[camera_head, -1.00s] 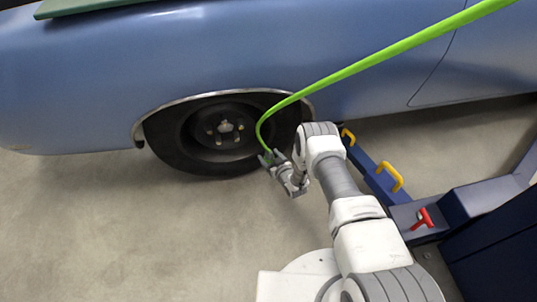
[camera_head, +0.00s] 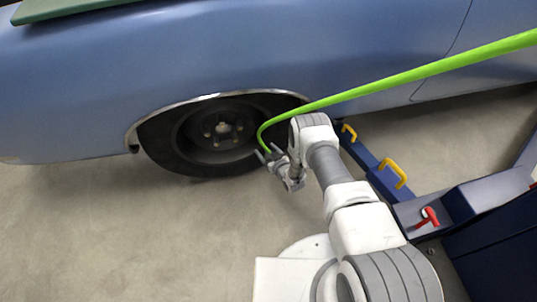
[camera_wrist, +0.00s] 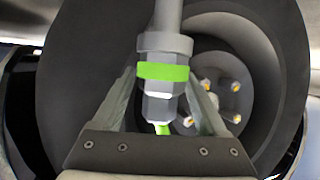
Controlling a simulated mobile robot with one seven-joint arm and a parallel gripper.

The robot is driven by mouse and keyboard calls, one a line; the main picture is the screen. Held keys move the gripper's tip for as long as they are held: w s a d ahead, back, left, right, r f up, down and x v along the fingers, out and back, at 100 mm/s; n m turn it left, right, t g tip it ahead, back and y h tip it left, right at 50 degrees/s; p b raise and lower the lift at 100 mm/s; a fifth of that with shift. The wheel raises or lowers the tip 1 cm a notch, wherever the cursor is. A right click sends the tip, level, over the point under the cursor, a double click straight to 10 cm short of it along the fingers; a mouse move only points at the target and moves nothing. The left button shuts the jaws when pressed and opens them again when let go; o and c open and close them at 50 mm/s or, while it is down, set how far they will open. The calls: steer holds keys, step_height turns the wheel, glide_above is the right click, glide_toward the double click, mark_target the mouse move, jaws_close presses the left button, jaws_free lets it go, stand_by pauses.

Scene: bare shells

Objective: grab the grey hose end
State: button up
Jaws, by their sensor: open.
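The grey hose end (camera_wrist: 158,107) shows in the wrist view as a grey tube with a collar, a bright green band and a faceted nut. It lies between the two spread fingers of my gripper (camera_wrist: 166,88), which is open; I cannot tell whether either finger touches it. In the head view the green hose (camera_head: 400,78) runs from the upper right and curves down to my gripper (camera_head: 268,153), in front of the car wheel. The hose end itself is too small to make out there.
The car wheel (camera_head: 180,155) with its hub and nuts is close behind my gripper. The blue car body (camera_head: 80,90) spans the back. A blue lift arm (camera_head: 385,185) with yellow handles (camera_head: 393,173) and a red handle (camera_head: 428,216) stands right. The floor (camera_head: 130,235) at left is clear.

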steer(key=shift+s, duration=0.1)
jaws_close()
stand_by(0.4)
